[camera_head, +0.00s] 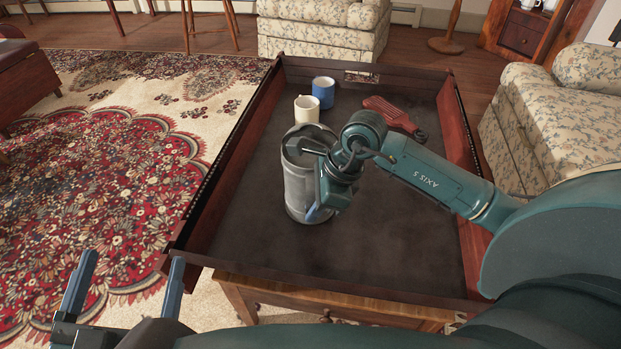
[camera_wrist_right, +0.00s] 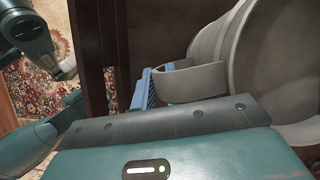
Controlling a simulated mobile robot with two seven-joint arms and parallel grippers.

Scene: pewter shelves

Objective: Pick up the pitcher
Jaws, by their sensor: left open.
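The pitcher is a grey metal cylinder (camera_head: 298,190) standing upright in the dark tray, left of its middle. In the right wrist view its body (camera_wrist_right: 285,60) fills the right side, and its curved strap handle (camera_wrist_right: 195,83) shows in the middle. My right gripper (camera_head: 317,213) is pointed down at the pitcher's right side. Its blue ribbed finger (camera_wrist_right: 147,90) is close by the handle; whether the fingers are closed on the handle is hidden. My left gripper (camera_head: 127,283) is open and empty, outside the tray at the lower left.
The tray's front is clear. A floral armchair (camera_head: 545,125) stands to the right.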

